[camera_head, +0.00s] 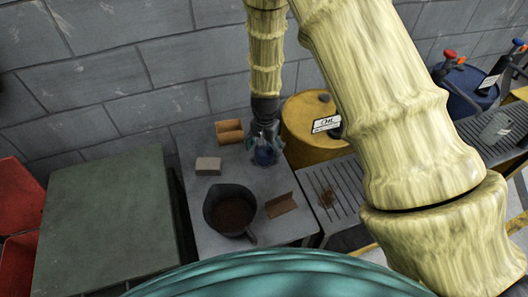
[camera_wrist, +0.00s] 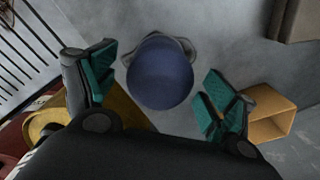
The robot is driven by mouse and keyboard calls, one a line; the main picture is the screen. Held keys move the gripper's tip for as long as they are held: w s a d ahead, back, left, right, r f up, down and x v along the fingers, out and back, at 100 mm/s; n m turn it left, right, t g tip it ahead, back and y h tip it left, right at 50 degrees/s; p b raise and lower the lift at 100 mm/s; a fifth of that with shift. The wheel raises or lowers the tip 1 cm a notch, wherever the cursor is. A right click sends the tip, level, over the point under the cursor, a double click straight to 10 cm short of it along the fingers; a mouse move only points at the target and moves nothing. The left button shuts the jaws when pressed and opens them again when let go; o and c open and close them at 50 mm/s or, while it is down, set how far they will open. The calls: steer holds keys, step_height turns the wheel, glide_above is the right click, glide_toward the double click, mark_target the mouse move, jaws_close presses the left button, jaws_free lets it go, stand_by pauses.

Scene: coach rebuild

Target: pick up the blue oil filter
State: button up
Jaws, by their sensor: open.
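The blue oil filter (camera_wrist: 160,73) shows as a round dark blue top in the wrist view, between the two teal-padded fingers. My gripper (camera_wrist: 158,88) is open, with one finger on each side of the filter and a visible gap to each. In the head view my gripper (camera_head: 266,150) points down over the grey table, with the blue filter (camera_head: 264,156) low between its fingers and mostly hidden by them. I cannot tell how far down the filter the fingertips reach.
On the grey table (camera_head: 205,243) stand a dark jug (camera_head: 231,212), a beige block (camera_head: 208,166), an orange-brown open box (camera_head: 230,131) close left of my gripper, and a brown angled piece (camera_head: 281,204). A yellow oil drum (camera_head: 305,122) stands close on the right.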

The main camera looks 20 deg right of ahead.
steer(key=shift+f, duration=1.2)
steer(key=c, duration=1.3)
